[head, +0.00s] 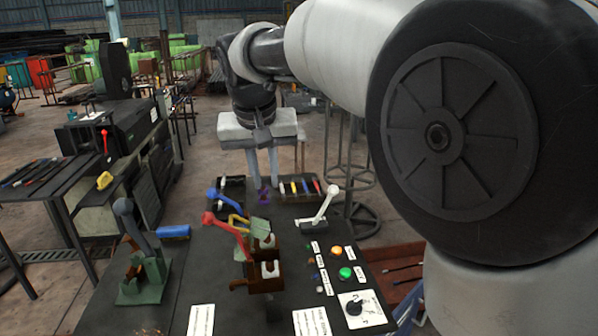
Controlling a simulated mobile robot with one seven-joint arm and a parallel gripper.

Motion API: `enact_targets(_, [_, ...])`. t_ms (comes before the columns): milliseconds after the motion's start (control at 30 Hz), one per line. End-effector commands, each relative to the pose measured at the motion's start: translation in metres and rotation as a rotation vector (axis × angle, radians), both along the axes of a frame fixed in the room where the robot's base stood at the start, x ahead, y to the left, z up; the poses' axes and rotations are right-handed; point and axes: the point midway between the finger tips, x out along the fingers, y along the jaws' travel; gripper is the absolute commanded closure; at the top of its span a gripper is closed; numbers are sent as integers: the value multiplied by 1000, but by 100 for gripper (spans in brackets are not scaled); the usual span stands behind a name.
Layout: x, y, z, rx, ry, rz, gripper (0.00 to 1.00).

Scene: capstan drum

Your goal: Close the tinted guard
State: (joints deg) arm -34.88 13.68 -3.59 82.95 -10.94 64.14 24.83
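My gripper (264,186) hangs fingers down beyond the far end of the dark worktop. Its two fingers look a little apart, with nothing seen held between them. I cannot pick out the tinted guard with certainty. A dark brown, box-like part (265,282) around a pale U-shaped piece stands in the middle of the worktop, well nearer the camera than my gripper. A pale green plate (259,225) stands tilted just behind it. Whether either belongs to the guard, and how far it is open, I cannot tell.
Red (222,222), blue (224,197) and white (328,205) levers rise from the worktop (200,275). A green machine with a grey lever (145,270) stands left. Lit buttons (345,273) and a black knob (354,305) are right. A tray of coloured tools (300,188) lies at the back.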

Motion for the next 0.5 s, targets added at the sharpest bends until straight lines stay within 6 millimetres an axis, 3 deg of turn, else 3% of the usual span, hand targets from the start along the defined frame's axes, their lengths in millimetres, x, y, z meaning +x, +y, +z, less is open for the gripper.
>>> enact_targets(33, [8,34,7,-13,3,20,83])
enact_targets(100, [15,67,6,-26,-1,29,83])
enact_targets(200, [20,101,3,-37,-7,38,83])
enact_targets(300, [21,118,-1,-43,-12,41,83])
enact_targets(500, [28,122,-19,-45,-13,40,83])
